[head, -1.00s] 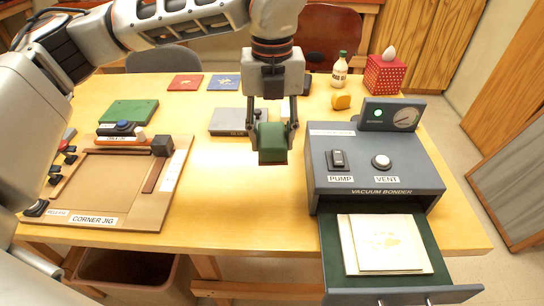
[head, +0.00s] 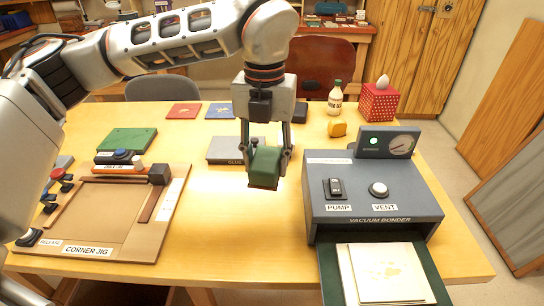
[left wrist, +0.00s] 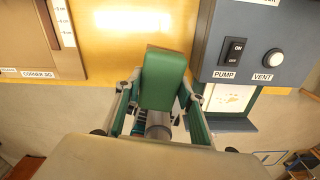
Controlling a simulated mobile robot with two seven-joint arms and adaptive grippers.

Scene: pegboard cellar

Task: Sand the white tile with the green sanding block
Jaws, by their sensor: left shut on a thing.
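My left gripper (head: 266,160) is shut on the green sanding block (head: 264,168) and holds it above the table, left of the vacuum bonder. The block also shows between the fingers in the left wrist view (left wrist: 163,80). A whitish tile with yellowish marks (head: 388,272) lies in the bonder's open drawer (head: 328,268), at the lower right of the head view. Part of it shows in the left wrist view (left wrist: 236,97). The block and tile are apart. My right gripper is not in view.
The vacuum bonder (head: 368,200) stands beside the held block. A corner jig (head: 110,220) lies at the left, with a green board (head: 128,140) behind it. A grey glue-labelled plate (head: 222,150) lies behind the gripper. The front middle of the table is clear.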

